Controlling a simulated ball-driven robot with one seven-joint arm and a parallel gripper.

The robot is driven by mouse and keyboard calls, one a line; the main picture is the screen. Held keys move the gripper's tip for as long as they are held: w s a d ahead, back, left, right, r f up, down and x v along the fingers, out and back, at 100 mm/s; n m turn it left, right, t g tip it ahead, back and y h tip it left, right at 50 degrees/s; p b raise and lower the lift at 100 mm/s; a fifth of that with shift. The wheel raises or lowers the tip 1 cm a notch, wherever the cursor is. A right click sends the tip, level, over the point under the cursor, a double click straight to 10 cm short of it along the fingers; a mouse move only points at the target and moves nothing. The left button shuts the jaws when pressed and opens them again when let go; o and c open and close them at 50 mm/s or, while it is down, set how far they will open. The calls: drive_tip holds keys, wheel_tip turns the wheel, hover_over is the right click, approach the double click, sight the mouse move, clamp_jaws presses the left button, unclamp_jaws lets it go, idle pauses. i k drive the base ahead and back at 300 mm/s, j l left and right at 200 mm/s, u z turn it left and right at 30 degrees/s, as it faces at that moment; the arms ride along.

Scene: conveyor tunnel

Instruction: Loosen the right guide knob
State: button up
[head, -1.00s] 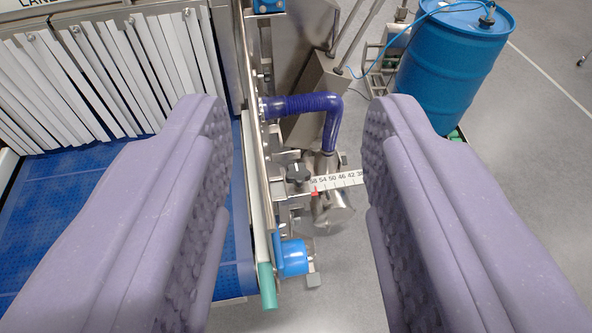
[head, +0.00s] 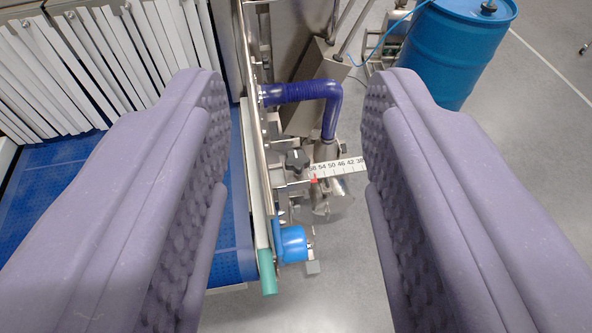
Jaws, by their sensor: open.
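The right guide knob (head: 297,161) is a small black lobed knob on a metal bracket beside the conveyor's right side rail. A white scale (head: 338,167) with black numbers and a red pointer (head: 314,180) sits just right of it. My gripper (head: 294,95) is open, with its two purple padded fingers wide apart on the left and right. The knob shows in the gap between the fingers, beyond them, and neither finger touches it. Nothing is held. The lower part of the bracket is partly hidden behind other fittings.
A dark blue hose (head: 308,92) bends down just behind the knob. A blue cylindrical fitting (head: 293,243) and a green rail end (head: 268,279) are nearer. The blue belt (head: 75,200) and white strip curtain (head: 75,70) lie left.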

sight(297, 162)
drive_tip(key=i+l+z, duration=0.2)
drive_tip(key=i+z, duration=0.15)
drive_tip(key=i+l+z, duration=0.1)
drive_tip(key=i+z, duration=0.25)
